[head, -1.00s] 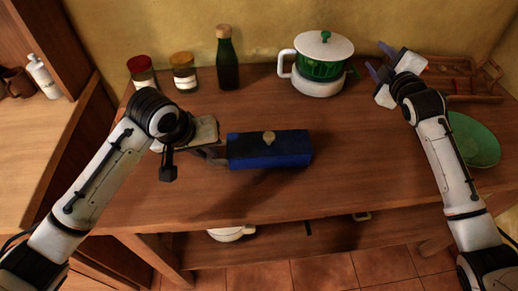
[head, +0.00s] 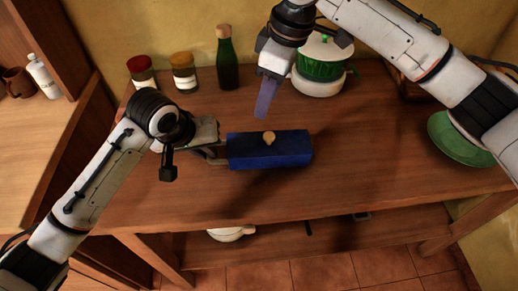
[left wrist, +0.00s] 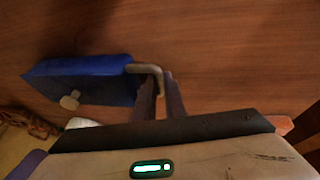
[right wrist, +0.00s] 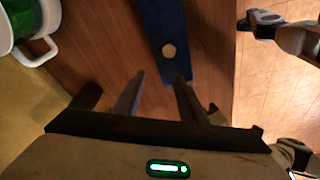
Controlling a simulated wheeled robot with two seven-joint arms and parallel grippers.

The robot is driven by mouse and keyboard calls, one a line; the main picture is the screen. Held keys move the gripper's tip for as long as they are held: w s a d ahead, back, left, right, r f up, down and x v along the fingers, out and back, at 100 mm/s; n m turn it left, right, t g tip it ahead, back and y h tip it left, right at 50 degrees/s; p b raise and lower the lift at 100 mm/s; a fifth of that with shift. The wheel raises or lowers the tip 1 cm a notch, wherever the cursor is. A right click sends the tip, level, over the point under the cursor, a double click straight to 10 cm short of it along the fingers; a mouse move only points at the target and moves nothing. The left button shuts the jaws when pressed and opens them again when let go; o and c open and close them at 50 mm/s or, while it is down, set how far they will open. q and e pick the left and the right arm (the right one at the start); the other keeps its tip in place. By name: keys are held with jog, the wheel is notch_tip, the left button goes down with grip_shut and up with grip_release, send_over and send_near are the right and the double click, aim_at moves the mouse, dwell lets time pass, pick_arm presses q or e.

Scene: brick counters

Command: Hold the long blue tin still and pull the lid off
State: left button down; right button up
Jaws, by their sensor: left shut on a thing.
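The long blue tin (head: 292,152) lies on the wooden counter, its lid on top with a pale round knob (head: 268,137). A bent handle (left wrist: 151,70) sticks out of the tin's left end. My left gripper (left wrist: 160,88) is shut on this handle. My right gripper (head: 263,112) is open and empty, above and just behind the tin, its fingers pointing down. In the right wrist view the tin (right wrist: 172,20) and knob (right wrist: 169,50) lie just beyond its parted fingers (right wrist: 157,80).
A red-lidded jar (head: 142,72), a yellow-lidded jar (head: 184,72) and a dark green bottle (head: 227,62) stand at the back. A green and white pot (head: 318,80) is partly hidden behind my right arm. A green plate (head: 455,140) lies at the right. The counter's front is clear.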

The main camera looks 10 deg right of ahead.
aim_at(270, 135)
jog(key=shift+s+d+f+m+g, duration=0.15)
jog(key=shift+s+d+m+g, duration=0.2)
jog(key=shift+s, duration=0.3)
jog(key=shift+f+h, duration=0.3)
jog(key=shift+f, duration=4.4)
grip_shut()
jog(key=shift+d+r, duration=0.1)
